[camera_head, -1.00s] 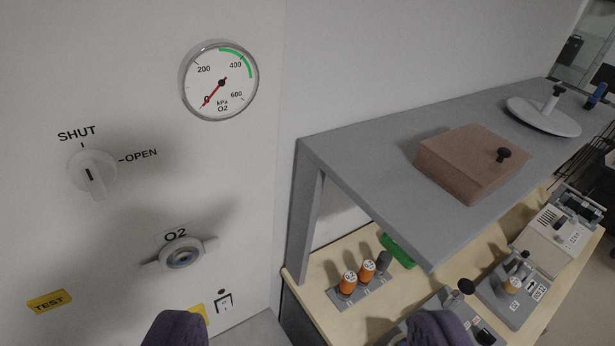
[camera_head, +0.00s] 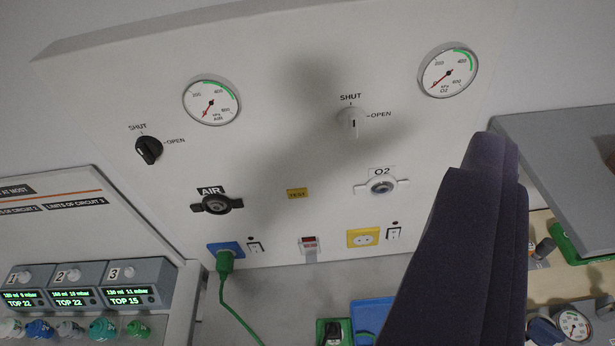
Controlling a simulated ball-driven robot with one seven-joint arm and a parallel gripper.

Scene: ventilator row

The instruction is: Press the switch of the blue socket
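The blue socket (camera_head: 210,247) is low on the white wall panel, left of the middle. A green plug (camera_head: 225,261) sits in it, and a green cable hangs down from the plug. The switch (camera_head: 256,246) of the blue socket is a small white rocker in a dark frame, just right of the socket. Which way it is tipped is too small to tell. My gripper (camera_head: 482,165) shows as dark purple finger shapes at the right, well right of the switch and apart from it. The shapes overlap, so its opening is unclear.
A yellow socket (camera_head: 363,238) with its own switch (camera_head: 394,233) is farther right. A small red-fronted fitting (camera_head: 309,244) lies between the sockets. The AIR outlet (camera_head: 216,204) is above the blue socket. Display units (camera_head: 132,284) stand at left, a blue tray (camera_head: 371,314) below, a grey shelf (camera_head: 570,165) at right.

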